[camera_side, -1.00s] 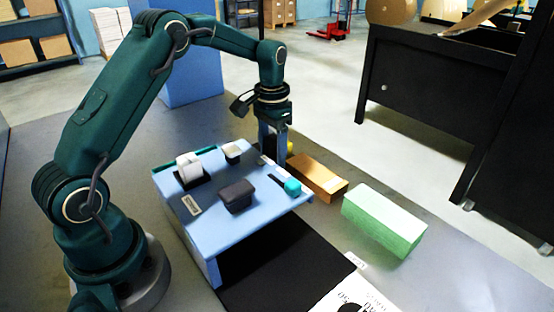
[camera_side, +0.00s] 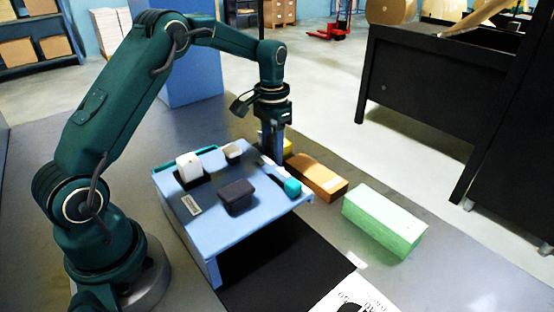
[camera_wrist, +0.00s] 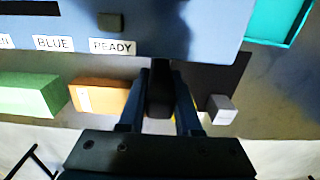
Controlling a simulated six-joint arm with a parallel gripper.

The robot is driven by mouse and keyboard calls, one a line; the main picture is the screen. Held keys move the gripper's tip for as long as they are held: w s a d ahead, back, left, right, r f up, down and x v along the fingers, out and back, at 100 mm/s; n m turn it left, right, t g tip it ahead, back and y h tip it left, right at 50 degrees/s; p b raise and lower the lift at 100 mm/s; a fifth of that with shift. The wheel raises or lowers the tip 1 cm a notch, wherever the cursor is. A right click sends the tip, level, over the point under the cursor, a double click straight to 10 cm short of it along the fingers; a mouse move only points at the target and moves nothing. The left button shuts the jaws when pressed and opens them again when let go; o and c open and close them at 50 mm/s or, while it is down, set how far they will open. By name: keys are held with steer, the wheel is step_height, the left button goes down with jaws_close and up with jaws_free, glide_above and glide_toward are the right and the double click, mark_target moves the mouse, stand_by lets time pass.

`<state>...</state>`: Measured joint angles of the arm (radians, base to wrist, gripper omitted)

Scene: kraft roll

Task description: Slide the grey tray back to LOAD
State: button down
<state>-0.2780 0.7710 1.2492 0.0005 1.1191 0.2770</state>
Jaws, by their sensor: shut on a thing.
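My gripper (camera_side: 277,150) reaches down at the far edge of a blue raised platform (camera_side: 235,228). In the wrist view my gripper (camera_wrist: 160,100) is closed on a dark upright piece (camera_wrist: 160,85), like a handle, just outside the platform's edge. A dark grey flat surface (camera_wrist: 225,78) shows beside the platform in that view; whether it is the grey tray, and whether the handle joins it, I cannot tell. No LOAD label is readable; labels BLUE (camera_wrist: 54,43) and READY (camera_wrist: 112,46) face the wrist camera.
A black mat (camera_side: 285,265) lies in front.

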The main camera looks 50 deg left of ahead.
steer(key=shift+r, duration=0.1)
stand_by(0.6)
steer(key=d, duration=2.3)
steer(key=shift+d, duration=0.4)
steer(key=c, duration=0.8)
jaws_free()
steer(key=shift+c, duration=0.2)
steer(key=shift+o, duration=1.2)
steer(key=shift+r, duration=2.5)
